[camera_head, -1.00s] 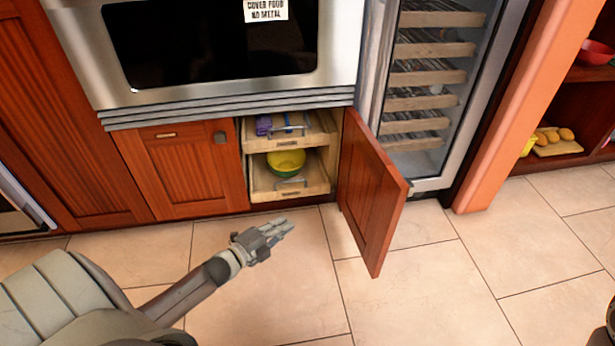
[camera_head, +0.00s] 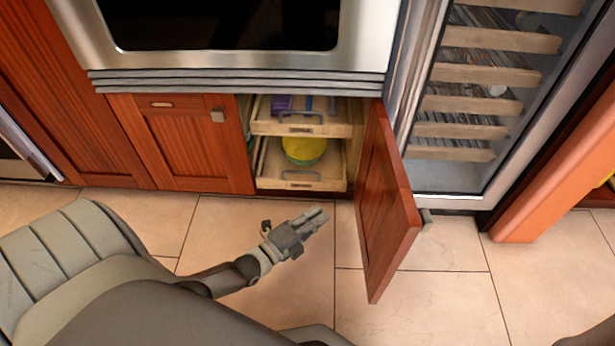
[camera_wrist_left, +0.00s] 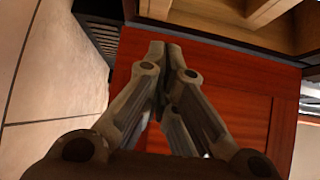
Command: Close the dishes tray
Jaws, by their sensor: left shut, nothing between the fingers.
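The lower wooden tray (camera_head: 300,185) is inside the open cabinet under the microwave and holds a yellow and green bowl (camera_head: 304,147). The upper wooden tray (camera_head: 300,129) sits above it and holds purple and blue items. Each tray has a grey handle on its front. How far each tray sticks out is hard to tell. My left gripper (camera_head: 318,216) is shut and empty, in front of and below the trays, left of the open door. In the left wrist view its fingertips (camera_wrist_left: 166,48) are together before the red door panel. My right gripper is not seen.
The red cabinet door (camera_head: 385,205) stands open to the right of the trays, jutting over the floor. A closed cabinet door (camera_head: 190,150) is to the left. A wine cooler (camera_head: 470,110) stands at the right. The tile floor (camera_head: 300,295) in front is clear.

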